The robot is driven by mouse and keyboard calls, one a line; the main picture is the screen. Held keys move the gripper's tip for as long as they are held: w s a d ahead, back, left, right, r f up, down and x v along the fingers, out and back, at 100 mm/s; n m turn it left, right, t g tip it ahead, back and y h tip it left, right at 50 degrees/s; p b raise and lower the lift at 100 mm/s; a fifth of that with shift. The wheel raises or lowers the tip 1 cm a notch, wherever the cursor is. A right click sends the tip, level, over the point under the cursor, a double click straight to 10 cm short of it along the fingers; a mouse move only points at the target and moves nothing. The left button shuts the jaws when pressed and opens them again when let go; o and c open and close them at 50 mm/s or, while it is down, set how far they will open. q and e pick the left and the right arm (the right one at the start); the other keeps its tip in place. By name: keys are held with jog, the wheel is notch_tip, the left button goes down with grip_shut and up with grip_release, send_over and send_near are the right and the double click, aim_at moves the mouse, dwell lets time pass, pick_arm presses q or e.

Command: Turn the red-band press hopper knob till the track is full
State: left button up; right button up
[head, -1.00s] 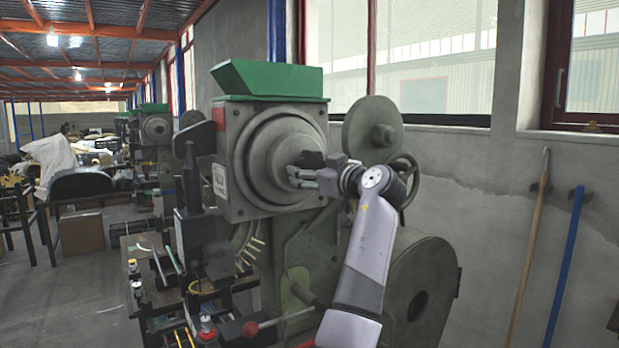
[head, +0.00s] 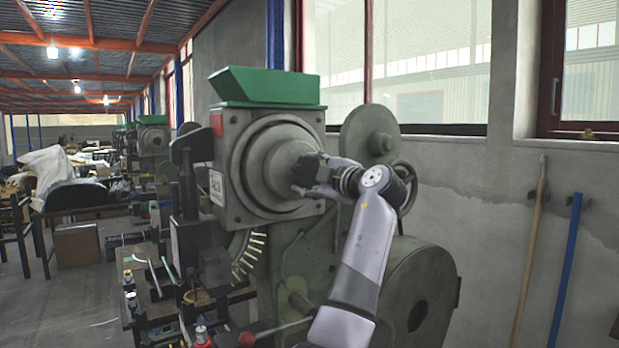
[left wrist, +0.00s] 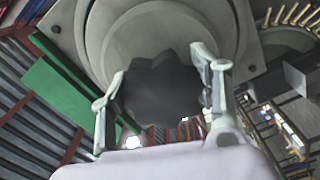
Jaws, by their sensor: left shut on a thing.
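The press (head: 228,190) is grey-green, with a green hopper (head: 265,85) on top and a red patch (head: 216,124) at its upper left corner. A dark lobed knob (head: 303,170) sits at the centre of its round stepped drum. My left gripper (head: 312,178) is shut on the knob. In the left wrist view the knob (left wrist: 158,92) lies between the two fingers of the left gripper (left wrist: 160,85). The curved track (head: 248,255) below the drum holds a row of several brass rivets; its lower end is partly hidden. My right gripper is not in view.
A flywheel (head: 371,135) and a handwheel stand behind my left arm, with a large wheel (head: 420,290) below. A lever with a red knob (head: 247,339) is at the bottom. A cluttered bench (head: 135,290) is at left. Two poles lean on the right wall.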

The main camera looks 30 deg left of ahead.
pick_arm(q)
jog(key=n, duration=0.4)
jog(key=shift+r+n, duration=0.1)
jog(key=shift+n, duration=0.2)
jog(key=shift+r+n, duration=0.1)
jog(key=shift+n, duration=2.4)
jog(key=o, duration=1.2)
jog(key=shift+r, duration=0.1)
jog(key=shift+d, duration=0.1)
jog(key=v, duration=1.1)
jog(key=shift+s+d, duration=0.2)
jog(key=shift+d, duration=0.15)
